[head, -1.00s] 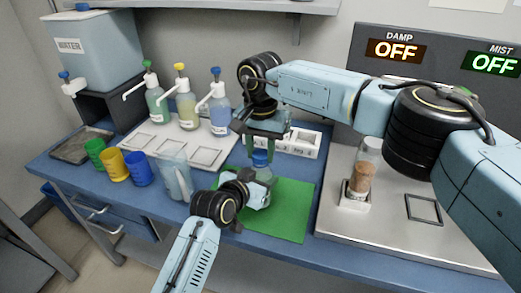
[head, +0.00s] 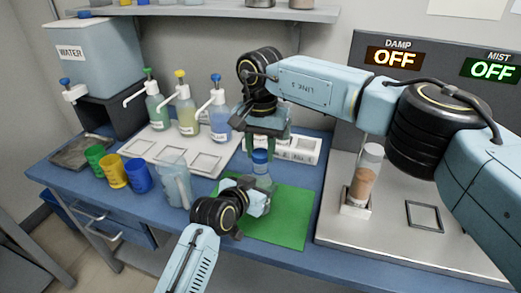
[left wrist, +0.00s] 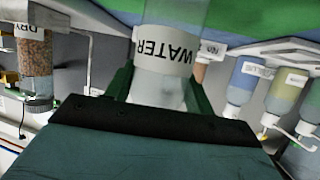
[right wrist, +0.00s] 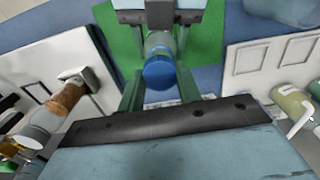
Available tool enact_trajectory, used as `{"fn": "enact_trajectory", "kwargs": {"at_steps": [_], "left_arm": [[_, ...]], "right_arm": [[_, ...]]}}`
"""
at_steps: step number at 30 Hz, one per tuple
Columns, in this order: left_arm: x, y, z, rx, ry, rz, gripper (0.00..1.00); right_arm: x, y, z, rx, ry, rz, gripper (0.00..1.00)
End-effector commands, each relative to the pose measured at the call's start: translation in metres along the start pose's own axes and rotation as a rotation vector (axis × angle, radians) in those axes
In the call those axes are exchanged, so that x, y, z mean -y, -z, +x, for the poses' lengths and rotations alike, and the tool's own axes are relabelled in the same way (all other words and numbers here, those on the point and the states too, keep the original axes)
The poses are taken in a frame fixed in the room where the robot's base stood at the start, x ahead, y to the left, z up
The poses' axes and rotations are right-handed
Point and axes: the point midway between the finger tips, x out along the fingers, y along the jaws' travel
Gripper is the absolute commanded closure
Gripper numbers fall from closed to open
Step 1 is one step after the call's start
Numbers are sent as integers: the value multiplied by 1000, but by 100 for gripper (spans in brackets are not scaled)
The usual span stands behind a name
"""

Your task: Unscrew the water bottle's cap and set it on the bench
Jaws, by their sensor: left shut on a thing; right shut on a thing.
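The water bottle (head: 262,180) is clear with a blue cap (head: 260,156) and stands over the green mat. Its white WATER label (left wrist: 165,52) shows upside down in the left wrist view. My left gripper (head: 260,196) is shut on the bottle's body from the front. My right gripper (head: 261,148) points down from above, its green fingers on either side of the cap and shut on it. The cap also shows between the fingers in the right wrist view (right wrist: 160,73). Whether the cap is still seated on the neck cannot be told.
The green mat (head: 285,215) has free room around the bottle. A clear pitcher (head: 176,182) and coloured cups (head: 115,170) stand to the left. Pump bottles (head: 187,113) stand behind on a white tray. A vial of brown grains (head: 364,180) stands on the metal plate at right.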

Motion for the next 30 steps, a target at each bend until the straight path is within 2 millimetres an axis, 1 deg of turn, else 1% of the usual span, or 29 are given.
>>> {"fn": "enact_trajectory", "kwargs": {"at_steps": [7, 10, 15, 16, 21, 30], "left_arm": [[0, -1, 0, 2, 0, 0, 100], [0, -1, 0, 2, 0, 0, 100], [0, -1, 0, 2, 0, 0, 100], [0, -1, 0, 2, 0, 0, 43], [0, -1, 0, 1, 0, 0, 21], [0, 0, -1, 1, 0, 0, 21]], "right_arm": [[0, 0, -31, -3, 2, 0, 93], [0, 0, -36, -1, 1, 0, 93], [0, 0, -36, 0, 0, 0, 93], [0, 0, -36, 0, 0, 0, 93], [0, 0, -35, 0, 0, 0, 93], [0, 0, -36, 0, 0, 0, 93]]}}
